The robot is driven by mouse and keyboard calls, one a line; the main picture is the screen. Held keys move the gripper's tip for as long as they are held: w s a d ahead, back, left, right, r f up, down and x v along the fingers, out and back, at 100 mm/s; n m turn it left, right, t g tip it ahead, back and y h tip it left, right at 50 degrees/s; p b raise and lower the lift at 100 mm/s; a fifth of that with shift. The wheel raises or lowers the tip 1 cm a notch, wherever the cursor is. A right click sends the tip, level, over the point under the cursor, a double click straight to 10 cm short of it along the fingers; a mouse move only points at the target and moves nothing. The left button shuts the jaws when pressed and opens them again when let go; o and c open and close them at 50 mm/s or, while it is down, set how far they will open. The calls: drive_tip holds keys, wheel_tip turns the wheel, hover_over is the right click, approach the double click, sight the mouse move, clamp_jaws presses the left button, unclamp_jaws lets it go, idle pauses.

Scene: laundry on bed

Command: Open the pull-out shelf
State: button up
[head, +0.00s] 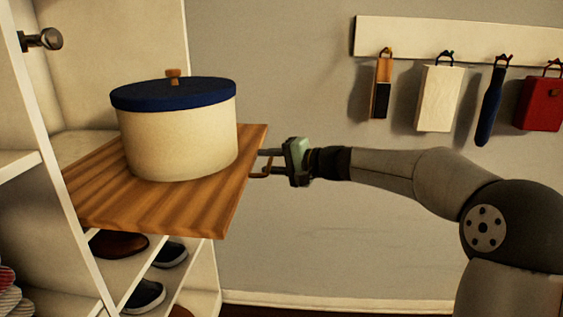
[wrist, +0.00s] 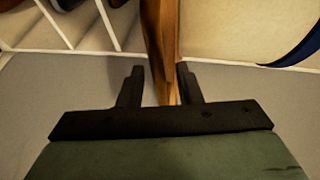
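The pull-out shelf (head: 203,205) is a striped brown wooden board standing well out of the white cabinet. In the wrist view its edge (wrist: 160,35) runs upward from between my fingers. A small copper-brown handle (head: 262,171) is at its outer end, partly hidden by my fingers. My gripper (head: 268,162) is at this end, coming from the right. In the wrist view its two dark fingers (wrist: 159,88) stand apart on either side of the wood and handle. A gap shows beside the left finger, so it looks open. Contact with the right finger cannot be told.
A cream pot (head: 180,140) with a blue lid stands on the shelf. Shoes (head: 146,295) lie in the white cabinet (head: 95,285) below. A rack (head: 470,35) with several hanging items is on the wall at right. The space below my arm is clear.

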drive_tip(key=p+v, duration=0.1)
drive_tip(key=v, duration=1.6)
drive_tip(key=shift+s+d+p, duration=0.1)
drive_tip(key=shift+p, duration=0.2)
drive_tip(key=s+a+f+n+g+h+p, duration=0.1)
drive_tip(key=s+a+g+h+p, duration=0.3)
drive_tip(key=s+p, duration=0.35)
drive_tip(key=s+d+n+g+h+p, duration=0.1)
drive_tip(key=s+d+h+p, duration=0.1)
drive_tip(key=s, duration=0.6)
drive_tip(key=s+d+n+g+h+p, duration=0.1)
drive_tip(key=s+d+h+p, duration=0.1)
drive_tip(key=s+h+p, duration=0.2)
drive_tip(key=s+d+n+h+p, duration=0.2)
drive_tip(key=s+h+p, duration=0.1)
drive_tip(key=s+p, duration=0.5)
drive_tip(key=s, duration=0.3)
drive_tip(key=shift+s+d+f+g+h, duration=0.3)
drive_tip(key=shift+d+f+g+h, duration=0.05)
drive_tip(key=shift+g+h, duration=0.05)
